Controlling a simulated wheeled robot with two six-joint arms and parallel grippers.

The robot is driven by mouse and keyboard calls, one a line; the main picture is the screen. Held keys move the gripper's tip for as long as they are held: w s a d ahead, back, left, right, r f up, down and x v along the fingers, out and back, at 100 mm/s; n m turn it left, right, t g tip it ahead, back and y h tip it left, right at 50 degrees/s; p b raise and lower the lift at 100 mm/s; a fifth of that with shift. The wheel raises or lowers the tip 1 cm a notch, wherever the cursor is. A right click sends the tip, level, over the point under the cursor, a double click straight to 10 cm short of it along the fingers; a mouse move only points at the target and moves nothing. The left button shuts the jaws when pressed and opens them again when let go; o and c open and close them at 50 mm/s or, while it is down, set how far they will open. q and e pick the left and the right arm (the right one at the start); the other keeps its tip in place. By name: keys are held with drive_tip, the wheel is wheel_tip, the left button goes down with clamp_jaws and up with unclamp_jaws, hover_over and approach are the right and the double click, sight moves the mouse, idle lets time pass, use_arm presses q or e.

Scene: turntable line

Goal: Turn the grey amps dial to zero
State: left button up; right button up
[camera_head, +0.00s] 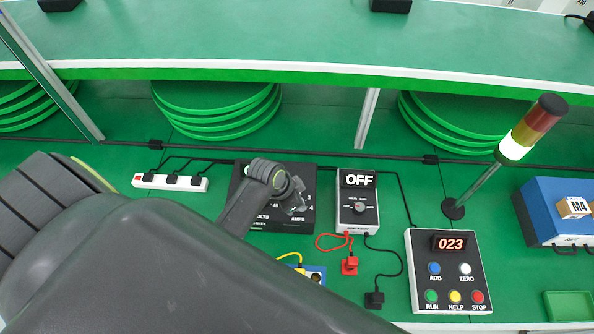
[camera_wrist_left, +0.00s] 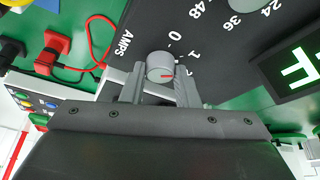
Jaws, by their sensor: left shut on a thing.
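The grey amps dial (camera_wrist_left: 159,66) is on the face of a dark power supply box (camera_wrist_left: 225,40), beside the word AMPS and the numerals 0 and 1. A red mark on its front points to the right in the left wrist view, away from the 0. My left gripper (camera_wrist_left: 160,82) is shut on the dial, one finger on each side. In the head view my left gripper (camera_head: 292,196) reaches over the dark box (camera_head: 262,225) and hides the dial.
A multimeter (camera_head: 358,213) reading OFF stands right of the box, with red and black plugs (camera_head: 350,265) before it. A button panel (camera_head: 447,270) reads 023. A signal tower (camera_head: 522,140) and a blue bin (camera_head: 545,215) stand at right. A white power strip (camera_head: 170,182) lies left.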

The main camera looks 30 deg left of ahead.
use_arm(q)
drive_tip(key=shift+d+r+n+y+p, duration=0.1)
drive_tip(key=shift+r+n+y+p, duration=0.2)
drive_tip(key=shift+n+p, duration=0.5)
drive_tip(key=n, duration=0.3)
drive_tip(key=shift+f+t+y+p, duration=0.2)
drive_tip(key=shift+t+y+p, duration=0.2)
drive_tip(key=n, duration=0.1)
drive_tip(key=n+y, duration=0.1)
drive_tip(key=n, duration=0.1)
drive_tip(key=shift+d+n+y, duration=0.2)
drive_tip(key=shift+n+y, duration=0.9)
drive_tip(key=shift+n, duration=1.4)
use_arm(e)
drive_tip(key=shift+a+r, duration=0.1)
drive_tip(key=shift+r, duration=1.55)
use_arm(q)
drive_tip(key=o, duration=1)
drive_tip(key=shift+f, duration=0.1)
